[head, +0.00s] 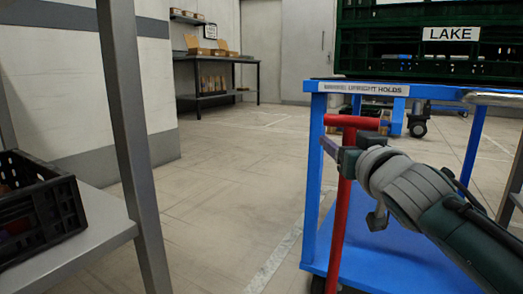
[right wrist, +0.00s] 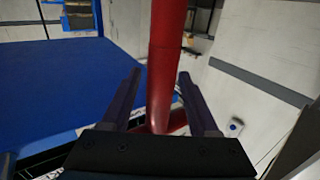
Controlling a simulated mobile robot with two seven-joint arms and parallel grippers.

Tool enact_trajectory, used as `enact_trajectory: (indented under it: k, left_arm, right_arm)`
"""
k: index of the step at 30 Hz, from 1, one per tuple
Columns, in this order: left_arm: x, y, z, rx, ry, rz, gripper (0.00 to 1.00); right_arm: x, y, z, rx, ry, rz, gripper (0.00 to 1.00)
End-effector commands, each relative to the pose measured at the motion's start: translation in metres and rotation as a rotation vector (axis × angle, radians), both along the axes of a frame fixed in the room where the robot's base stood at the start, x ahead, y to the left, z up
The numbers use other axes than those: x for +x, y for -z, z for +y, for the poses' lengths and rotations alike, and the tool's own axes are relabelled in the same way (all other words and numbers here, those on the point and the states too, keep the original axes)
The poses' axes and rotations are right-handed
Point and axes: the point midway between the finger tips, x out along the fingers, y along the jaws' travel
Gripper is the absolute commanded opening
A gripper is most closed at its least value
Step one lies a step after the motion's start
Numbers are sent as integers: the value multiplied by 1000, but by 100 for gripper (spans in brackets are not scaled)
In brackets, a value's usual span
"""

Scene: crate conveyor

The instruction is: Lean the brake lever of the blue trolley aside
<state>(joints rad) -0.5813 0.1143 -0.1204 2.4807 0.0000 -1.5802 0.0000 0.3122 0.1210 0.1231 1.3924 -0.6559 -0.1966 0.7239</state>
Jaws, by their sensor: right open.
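The blue trolley (head: 312,205) stands at the right in the head view, with a label reading "UPRIGHT HOLDS" on its top edge. Its red brake lever (head: 340,220) stands about upright at the near left corner, with a red crossbar on top. My right gripper (head: 331,149) is at the lever's upper part, just below the crossbar. In the right wrist view the red lever (right wrist: 164,60) runs between the two open fingers of my right gripper (right wrist: 160,75), with gaps visible beside it. Contact cannot be told. My left gripper is not in view.
A green crate (head: 430,67) labelled LAKE is above the trolley's top at the back. A black crate (head: 62,212) sits on a grey rack (head: 95,228) at the left. A shelf table (head: 217,95) stands at the far wall. The floor between is clear.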

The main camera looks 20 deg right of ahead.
Motion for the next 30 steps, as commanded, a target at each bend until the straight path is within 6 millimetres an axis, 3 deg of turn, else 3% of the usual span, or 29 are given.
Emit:
enact_trajectory:
  k: [10,26,30]
  left_arm:
    - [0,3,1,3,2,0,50]
    - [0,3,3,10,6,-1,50]
    - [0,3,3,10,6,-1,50]
  right_arm:
    - [5,-1,-2,0,0,0,61]
    - [5,0,-1,0,0,0,2]
    - [5,0,-1,0,0,0,0]
